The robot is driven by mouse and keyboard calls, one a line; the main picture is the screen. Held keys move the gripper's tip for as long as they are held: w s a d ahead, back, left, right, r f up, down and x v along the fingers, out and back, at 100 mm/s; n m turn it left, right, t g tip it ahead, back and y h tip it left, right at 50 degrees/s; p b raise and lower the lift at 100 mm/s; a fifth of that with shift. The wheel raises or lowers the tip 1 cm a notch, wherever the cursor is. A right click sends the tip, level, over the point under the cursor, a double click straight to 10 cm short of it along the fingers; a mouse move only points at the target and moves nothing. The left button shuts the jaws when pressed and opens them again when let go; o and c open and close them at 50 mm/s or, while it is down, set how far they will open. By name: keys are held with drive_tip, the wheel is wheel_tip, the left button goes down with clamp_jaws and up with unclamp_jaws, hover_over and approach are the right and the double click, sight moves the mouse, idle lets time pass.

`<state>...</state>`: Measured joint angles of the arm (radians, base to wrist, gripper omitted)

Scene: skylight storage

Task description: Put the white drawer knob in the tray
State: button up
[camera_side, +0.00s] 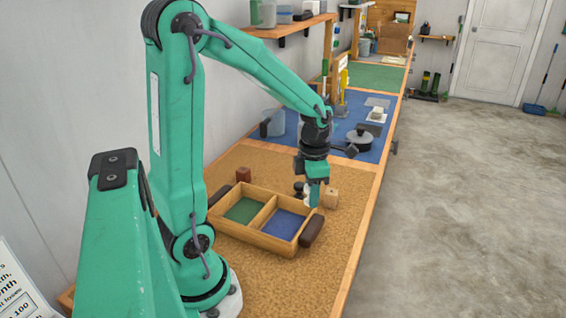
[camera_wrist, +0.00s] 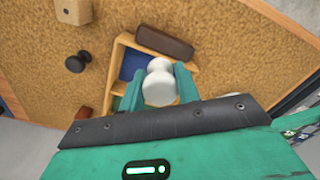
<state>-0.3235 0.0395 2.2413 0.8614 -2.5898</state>
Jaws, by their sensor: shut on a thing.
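The white drawer knob (camera_wrist: 160,88) is between the two green fingers of my gripper (camera_wrist: 157,80) in the wrist view. My gripper is shut on it. In the side view my gripper (camera_side: 312,197) hangs by the back right corner of the tray, and only a little white of the knob shows there. The wooden tray (camera_side: 262,238) has a green-floored and a blue-floored compartment and dark end handles. In the wrist view the knob overlaps part of the tray (camera_wrist: 118,50), close to its blue compartment. I cannot tell its exact height above the tray.
A black knob (camera_wrist: 78,60) and a pale wooden cube (camera_wrist: 73,12) stand outside the tray; the cube (camera_side: 331,197) is close to my gripper in the side view. A reddish-brown block (camera_side: 243,174) stands behind the tray. A pot (camera_side: 360,139) sits on the blue mat.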

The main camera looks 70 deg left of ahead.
drive_tip(key=d, duration=0.1)
drive_tip(key=s+d, duration=0.2)
drive_tip(key=d, duration=0.1)
drive_tip(key=shift+s, duration=0.1)
hover_over(289, 220)
wheel_tip(289, 220, down, 7)
idle(0.4)
drive_tip(key=shift+f, duration=2)
drive_tip(key=shift+f, duration=0.1)
drive_tip(key=o, duration=0.7)
